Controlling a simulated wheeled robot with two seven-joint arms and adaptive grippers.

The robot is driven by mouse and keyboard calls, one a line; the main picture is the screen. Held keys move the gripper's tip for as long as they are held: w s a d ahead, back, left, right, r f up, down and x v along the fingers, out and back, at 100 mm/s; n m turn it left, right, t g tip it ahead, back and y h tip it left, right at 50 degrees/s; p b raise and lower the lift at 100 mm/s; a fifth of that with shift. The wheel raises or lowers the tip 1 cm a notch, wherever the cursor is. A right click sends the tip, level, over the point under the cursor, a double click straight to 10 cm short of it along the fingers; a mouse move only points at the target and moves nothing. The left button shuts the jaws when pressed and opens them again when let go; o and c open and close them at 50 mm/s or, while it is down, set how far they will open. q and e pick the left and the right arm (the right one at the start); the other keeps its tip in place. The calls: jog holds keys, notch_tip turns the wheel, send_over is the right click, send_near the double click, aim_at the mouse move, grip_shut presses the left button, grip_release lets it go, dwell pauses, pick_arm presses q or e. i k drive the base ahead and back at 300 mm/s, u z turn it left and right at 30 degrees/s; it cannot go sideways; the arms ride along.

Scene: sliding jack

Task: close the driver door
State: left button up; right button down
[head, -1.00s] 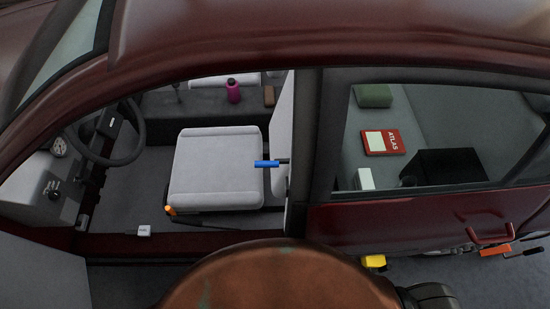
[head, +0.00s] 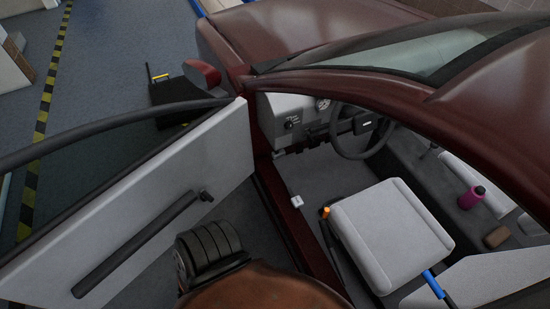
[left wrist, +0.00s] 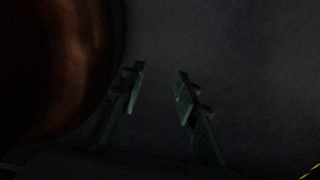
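The driver door (head: 150,205) stands wide open on the left in the head view, with its pale inner panel facing me. A dark armrest bar (head: 135,245) and a small dark handle (head: 206,196) are on that panel. The car's door opening (head: 290,225) is to the right of it, with the seat (head: 390,235) inside. My left gripper (left wrist: 160,85) shows in the left wrist view with its two fingers apart and nothing between them, over dark floor. Neither gripper shows in the head view.
A dark box with a yellow device (head: 158,75) sits on the floor beyond the door. A yellow-black floor stripe (head: 45,110) runs at the far left. The steering wheel (head: 350,150) and a purple bottle (head: 471,197) are inside the car.

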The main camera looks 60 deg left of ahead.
aim_at(82, 258)
jog(key=k, duration=0.5)
jog(key=u, duration=2)
jog(key=i, duration=0.45)
jog(key=u, duration=1.35)
